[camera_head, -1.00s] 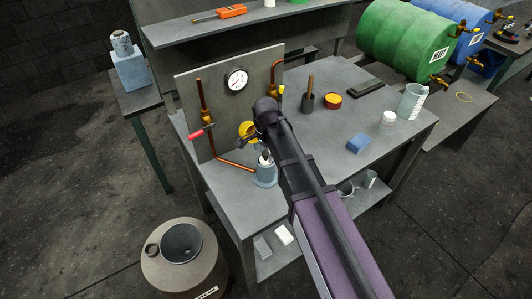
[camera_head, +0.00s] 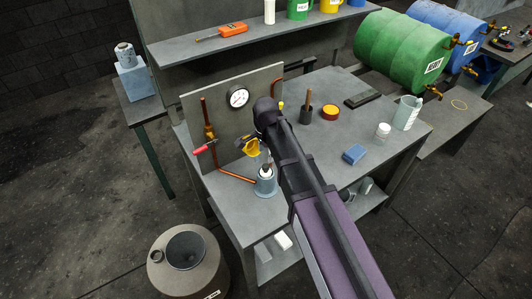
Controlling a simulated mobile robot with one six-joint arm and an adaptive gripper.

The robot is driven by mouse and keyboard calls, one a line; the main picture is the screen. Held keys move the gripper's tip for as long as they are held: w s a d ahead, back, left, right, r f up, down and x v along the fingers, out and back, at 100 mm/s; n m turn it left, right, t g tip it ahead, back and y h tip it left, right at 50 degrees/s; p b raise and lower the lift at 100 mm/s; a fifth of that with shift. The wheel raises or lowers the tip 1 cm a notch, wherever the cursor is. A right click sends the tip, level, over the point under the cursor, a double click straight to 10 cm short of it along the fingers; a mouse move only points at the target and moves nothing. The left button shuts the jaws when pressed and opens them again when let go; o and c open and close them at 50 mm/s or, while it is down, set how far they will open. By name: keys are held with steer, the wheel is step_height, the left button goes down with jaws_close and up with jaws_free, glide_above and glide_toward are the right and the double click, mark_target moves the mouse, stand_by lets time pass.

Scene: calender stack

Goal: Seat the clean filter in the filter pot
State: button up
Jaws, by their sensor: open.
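A blue-grey pot (camera_head: 265,184), which looks like the filter pot, stands upright at the bench's front left. A small pale piece with a dark top (camera_head: 265,170) shows at its mouth; I cannot tell whether it is the clean filter or how it sits. My arm hides part of the bench. No other filter is clearly identifiable.
A panel (camera_head: 224,128) carries a gauge (camera_head: 239,97), copper pipe and a red-handled valve (camera_head: 203,148).

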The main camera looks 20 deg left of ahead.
steer(key=shift+r+p, duration=2.15)
steer(key=shift+r, duration=0.35)
steer(key=s+d+n, duration=0.3)
steer(key=d+n, duration=0.1)
steer(key=d, duration=1.4)
steer(key=s+d+n, duration=0.2)
steer(key=d+n, duration=0.2)
steer(key=d, duration=1.4)
steer(key=shift+s+d, duration=0.35)
steer(key=shift+s, duration=0.05)
steer(key=shift+f, duration=0.1)
step_height(320, 180, down, 9)
steer(key=b, duration=0.9)
